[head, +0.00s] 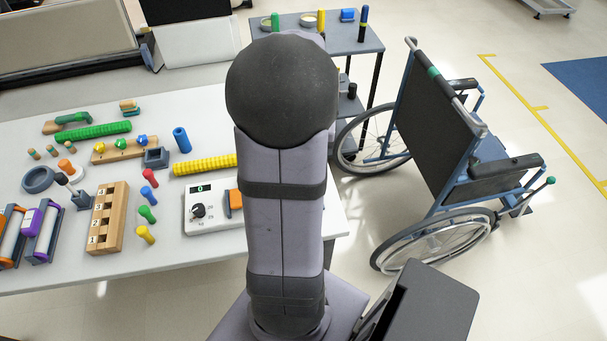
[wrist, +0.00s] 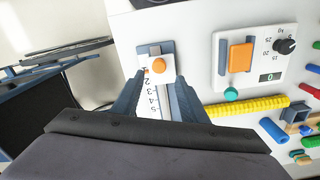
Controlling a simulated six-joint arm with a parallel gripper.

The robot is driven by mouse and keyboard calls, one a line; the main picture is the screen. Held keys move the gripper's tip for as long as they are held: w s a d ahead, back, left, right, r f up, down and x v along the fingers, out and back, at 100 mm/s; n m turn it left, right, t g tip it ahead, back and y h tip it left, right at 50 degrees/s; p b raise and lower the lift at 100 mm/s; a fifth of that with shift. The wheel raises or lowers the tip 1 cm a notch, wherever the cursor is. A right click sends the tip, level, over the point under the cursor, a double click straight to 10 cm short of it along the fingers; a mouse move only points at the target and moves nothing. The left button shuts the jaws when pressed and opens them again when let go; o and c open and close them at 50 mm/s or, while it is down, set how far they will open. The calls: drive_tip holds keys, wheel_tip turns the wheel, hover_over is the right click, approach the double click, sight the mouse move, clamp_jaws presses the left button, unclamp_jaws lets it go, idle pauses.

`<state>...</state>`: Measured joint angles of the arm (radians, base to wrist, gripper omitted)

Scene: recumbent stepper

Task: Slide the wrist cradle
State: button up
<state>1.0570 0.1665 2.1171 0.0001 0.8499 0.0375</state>
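In the wrist view, what looks like the wrist cradle is a small white block (wrist: 147,71) with a round orange knob (wrist: 158,66). It sits at the top end of a narrow grey-blue track (wrist: 172,97) with a white number scale (wrist: 151,98) beside it. My gripper (wrist: 160,76) is open, its two dark blue fingers apart on either side of the block and track. I cannot tell whether a fingertip touches the block. In the head view my own arm hides the gripper and the cradle.
A white dial box (head: 205,207) with an orange part also shows in the wrist view (wrist: 284,68), right of the track. A yellow ribbed bar (head: 205,165) lies behind it. A wheelchair (head: 437,130) stands off the table's right edge. Pegs and blocks crowd the table's left.

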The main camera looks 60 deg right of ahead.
drive_tip(key=shift+s, duration=0.25)
drive_tip(key=shift+f, duration=3.7)
drive_tip(key=shift+w, duration=0.1)
drive_tip(key=shift+c, duration=0.6)
clamp_jaws()
